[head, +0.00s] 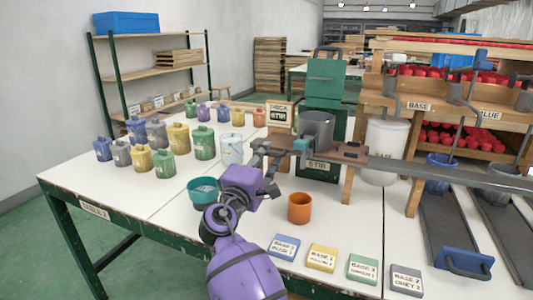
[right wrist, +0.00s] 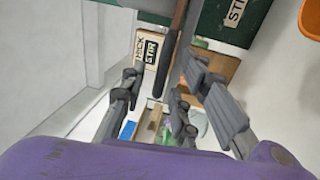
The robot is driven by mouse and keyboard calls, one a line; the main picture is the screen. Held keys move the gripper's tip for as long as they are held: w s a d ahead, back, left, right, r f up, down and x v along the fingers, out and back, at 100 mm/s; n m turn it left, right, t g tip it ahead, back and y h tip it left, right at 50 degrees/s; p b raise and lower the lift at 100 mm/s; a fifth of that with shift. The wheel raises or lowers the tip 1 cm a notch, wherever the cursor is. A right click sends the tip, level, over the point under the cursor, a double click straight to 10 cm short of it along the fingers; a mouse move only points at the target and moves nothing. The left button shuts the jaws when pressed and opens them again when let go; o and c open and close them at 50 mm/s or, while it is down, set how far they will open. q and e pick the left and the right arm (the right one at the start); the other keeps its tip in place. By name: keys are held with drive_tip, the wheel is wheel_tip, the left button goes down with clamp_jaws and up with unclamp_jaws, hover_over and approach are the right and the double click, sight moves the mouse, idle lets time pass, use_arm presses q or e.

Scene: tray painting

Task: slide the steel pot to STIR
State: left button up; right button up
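The grey steel pot (head: 317,128) stands upright on a brown wooden board (head: 346,152) in the head view. A green block labelled STIR (head: 319,167) is below the board, and a "THICK STIR" sign (head: 280,114) stands behind and left of the pot. A teal piece (head: 300,145) shows at the pot's lower left. My right gripper (head: 274,169) is just left of and in front of the board, apart from the pot. Its fingers are spread with nothing clearly held; they also show spread in the right wrist view (right wrist: 172,95). I cannot make out the pot there. My left gripper is not in view.
An orange cup (head: 300,208) and a teal bowl (head: 203,190) stand near my right arm. Several coloured jars (head: 204,142) fill the table's left side. Labelled blocks (head: 322,258) line the front edge.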

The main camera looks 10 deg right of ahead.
drive_tip(key=v, duration=1)
drive_tip(key=shift+s+a, duration=0.2)
